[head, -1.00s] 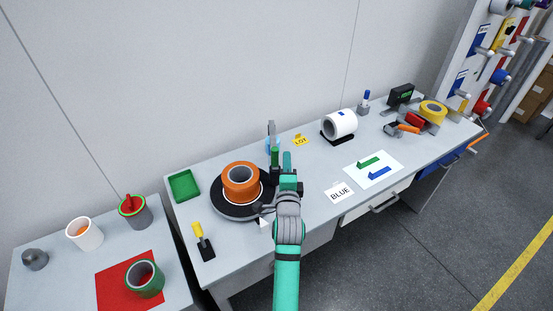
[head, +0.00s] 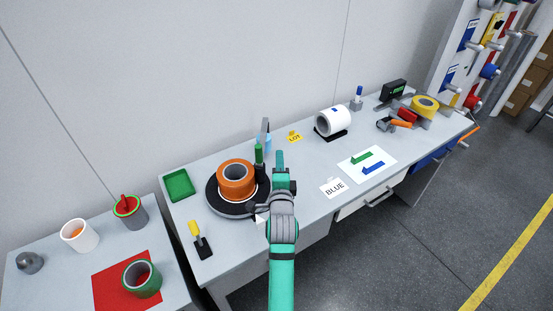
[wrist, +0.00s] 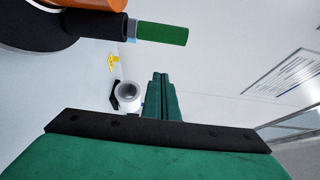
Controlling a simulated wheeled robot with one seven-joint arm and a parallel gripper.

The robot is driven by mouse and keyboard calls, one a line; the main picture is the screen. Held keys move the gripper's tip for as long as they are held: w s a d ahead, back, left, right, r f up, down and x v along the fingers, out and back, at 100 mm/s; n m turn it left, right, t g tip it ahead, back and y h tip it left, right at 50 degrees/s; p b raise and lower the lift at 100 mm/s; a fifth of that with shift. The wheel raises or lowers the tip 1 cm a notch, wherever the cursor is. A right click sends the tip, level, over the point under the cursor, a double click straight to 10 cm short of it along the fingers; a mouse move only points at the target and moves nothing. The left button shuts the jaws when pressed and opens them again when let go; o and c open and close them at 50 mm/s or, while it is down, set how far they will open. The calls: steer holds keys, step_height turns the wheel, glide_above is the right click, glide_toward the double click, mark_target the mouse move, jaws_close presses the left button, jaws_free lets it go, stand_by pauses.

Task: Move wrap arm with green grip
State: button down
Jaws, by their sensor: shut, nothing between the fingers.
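The wrap arm is a black bar (wrist: 100,24) with a green grip (wrist: 162,33) at its end, joined by a pale collar. In the head view the green grip (head: 258,154) stands upright at the right edge of the black turntable (head: 216,206), which carries an orange roll (head: 236,185). My gripper (head: 280,156) is just right of the grip, with a small gap between them. In the wrist view my fingertips (wrist: 160,77) are together and empty, below the green grip and not touching it.
A yellow LOT tag (head: 295,137) and a white roll (head: 333,121) stand toward the back right. A BLUE card (head: 334,188) and a white sheet (head: 367,164) with green and blue arrow-shaped pieces lie to the right. A yellow-handled scraper (head: 199,240) and green tray (head: 179,185) lie left.

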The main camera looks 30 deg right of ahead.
steer(key=s+a, duration=0.6)
steer(key=a, duration=0.2)
steer(key=w+a+n+g+h, duration=0.15)
steer(key=a+n, duration=0.35)
steer(key=n, duration=1.2)
steer(key=w+a+n+t, duration=0.1)
steer(key=w+a+n, duration=0.3)
steer(key=n, duration=1.4)
steer(key=shift+g, duration=0.35)
steer(key=w+d, duration=0.1)
steer(key=d, duration=0.1)
steer(key=w+d, duration=0.2)
steer(key=d, duration=0.1)
steer(key=w+d, duration=0.2)
steer(key=shift+w+d+f, duration=0.1)
steer(key=shift+w+d, duration=0.15)
steer(key=shift+d, duration=0.15)
steer(key=shift+s+d, duration=0.15)
steer(key=shift+s, duration=0.05)
